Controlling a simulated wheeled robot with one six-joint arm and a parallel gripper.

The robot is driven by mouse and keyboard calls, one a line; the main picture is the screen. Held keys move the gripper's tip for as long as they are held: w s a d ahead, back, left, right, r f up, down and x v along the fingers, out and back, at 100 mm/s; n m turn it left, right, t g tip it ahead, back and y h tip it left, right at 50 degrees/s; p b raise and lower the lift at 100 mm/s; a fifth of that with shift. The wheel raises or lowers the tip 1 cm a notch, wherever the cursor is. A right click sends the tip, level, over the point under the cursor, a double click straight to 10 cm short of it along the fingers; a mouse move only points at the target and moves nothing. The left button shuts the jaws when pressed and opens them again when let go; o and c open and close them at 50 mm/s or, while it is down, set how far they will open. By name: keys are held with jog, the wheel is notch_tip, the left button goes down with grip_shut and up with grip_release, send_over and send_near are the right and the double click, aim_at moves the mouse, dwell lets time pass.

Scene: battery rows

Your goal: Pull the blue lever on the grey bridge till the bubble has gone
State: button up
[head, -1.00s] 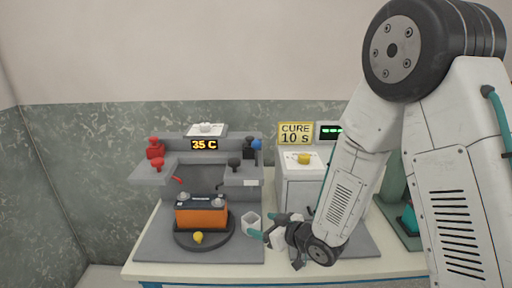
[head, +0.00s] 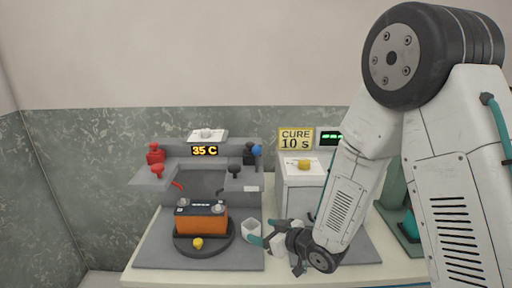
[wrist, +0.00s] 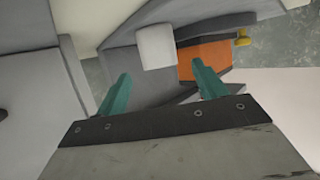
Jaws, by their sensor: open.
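The grey bridge (head: 211,164) stands behind the battery, with a "35 C" display on its front. The blue lever knob (head: 257,150) is at the bridge's right end, by a black clamp. An orange battery (head: 201,219) sits on a dark round turntable below the bridge. No bubble can be made out. My gripper (head: 262,233) is low at the right of the battery, in front of and below the blue knob and apart from it. In the wrist view its teal fingers (wrist: 162,86) are apart with nothing between them; the blue lever does not show there.
A white cup (head: 250,230) stands just beyond my fingertips. Red clamps (head: 156,155) are on the bridge's left. A yellow knob (head: 198,243) is at the turntable's front. A white box (head: 303,185) with a "CURE 10 s" sign stands at the right.

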jog(key=shift+w+d+r, duration=0.1)
jog(key=shift+d+r, duration=0.05)
jog(key=c, duration=0.8)
jog(key=d+r+h, duration=0.1)
jog(key=w+d+r+h, duration=0.1)
jog(key=shift+d+r+m, duration=0.2)
jog(key=shift+d+m, duration=0.1)
jog(key=shift+d, duration=0.05)
grip_shut()
jog(key=s+d+r+m+g+h, duration=0.2)
jog(key=s+d+r+m+h, duration=0.35)
jog(key=d+r, duration=0.7)
jog(key=s+d+r+g, duration=0.2)
jog(key=s, duration=0.7)
jog(key=s+d+r+m+g+h, duration=0.1)
jog(key=s+d+r+g, duration=0.1)
jog(key=s, duration=0.6)
jog(key=s+d+r+m+g+h, duration=0.1)
jog(key=s+d+r+g, duration=0.1)
jog(key=s, duration=0.7)
jog(key=shift+s+r+g, duration=0.35)
jog(key=shift+g, duration=0.05)
jog(key=shift+m, duration=0.25)
